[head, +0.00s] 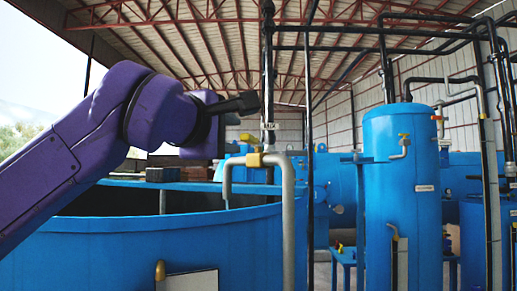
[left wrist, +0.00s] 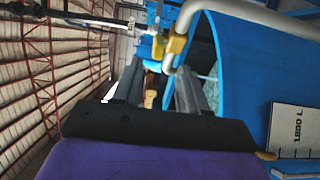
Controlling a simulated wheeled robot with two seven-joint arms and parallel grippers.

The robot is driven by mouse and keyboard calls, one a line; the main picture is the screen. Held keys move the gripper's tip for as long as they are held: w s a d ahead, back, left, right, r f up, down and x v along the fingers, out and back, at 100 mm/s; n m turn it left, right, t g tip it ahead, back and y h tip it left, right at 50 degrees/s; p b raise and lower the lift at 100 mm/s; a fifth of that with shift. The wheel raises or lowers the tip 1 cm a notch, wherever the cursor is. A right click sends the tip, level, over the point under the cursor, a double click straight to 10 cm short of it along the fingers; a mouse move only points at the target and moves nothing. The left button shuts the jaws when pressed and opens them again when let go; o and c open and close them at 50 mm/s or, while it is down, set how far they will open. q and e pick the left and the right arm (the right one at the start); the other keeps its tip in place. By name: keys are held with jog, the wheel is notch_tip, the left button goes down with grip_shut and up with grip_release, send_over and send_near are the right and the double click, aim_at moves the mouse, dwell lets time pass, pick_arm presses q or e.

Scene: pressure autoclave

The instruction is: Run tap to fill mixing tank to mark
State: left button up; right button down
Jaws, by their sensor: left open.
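The mixing tank (head: 150,248) is the large blue open vat at the front left of the head view; its curved wall also fills the right of the left wrist view (left wrist: 245,60). A grey tap pipe (head: 288,215) rises at its right and bends over the rim. A yellow tap handle (head: 254,160) sits on the bend, and in the left wrist view the yellow part (left wrist: 178,45) lies just beyond my fingertips. My left gripper (head: 243,103) is open and empty, above the handle and apart from it; its two fingers (left wrist: 160,75) are spread. I see no water stream. The right gripper is out of view.
A white level plate (left wrist: 295,125) marked 1800 L is on the tank wall. A tall blue cylinder (head: 402,190) with yellow valves stands at the right. Dark vertical pipes (head: 309,120) stand behind the tap.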

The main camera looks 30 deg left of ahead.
aim_at(258, 141)
pick_arm(q)
jog(key=shift+w+r, duration=0.3)
jog(key=shift+w, duration=0.1)
jog(key=w+p, duration=0.1)
jog(key=w, duration=0.1)
jog(key=w+p, duration=0.1)
jog(key=w, duration=0.2)
jog(key=w+a+p, duration=0.1)
jog(key=w, duration=0.2)
jog(key=shift+w+f, duration=0.15)
jog(key=shift+w, duration=0.1)
jog(key=shift+d, duration=0.1)
grip_shut()
jog(key=shift+p, duration=0.35)
